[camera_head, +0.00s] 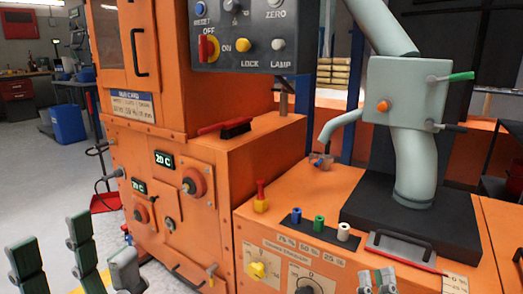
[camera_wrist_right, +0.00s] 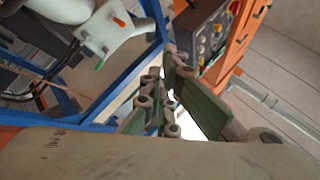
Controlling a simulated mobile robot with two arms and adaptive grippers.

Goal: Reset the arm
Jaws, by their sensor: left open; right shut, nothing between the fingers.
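My left gripper (camera_head: 72,247) shows at the lower left of the head view, fingers spread and empty, over the floor beside the orange machine (camera_head: 270,160). My right gripper (camera_head: 378,281) is at the bottom edge of the head view, in front of the machine's lower right panel. Its green-padded fingers are drawn together with nothing between them; they also show in the right wrist view (camera_wrist_right: 165,105). A grey control panel (camera_head: 238,58) with a blue RESET button (camera_head: 201,9) and a red OFF/ON switch (camera_head: 208,48) hangs above. Most of both arms is out of view.
A pale pipe (camera_head: 412,165) carries a box with a green-handled lever (camera_head: 450,77) and stands on a black base. Red, blue, green and white pegs line the orange top. A dark-handled bar (camera_head: 402,247) lies close to my right gripper. Open floor lies left.

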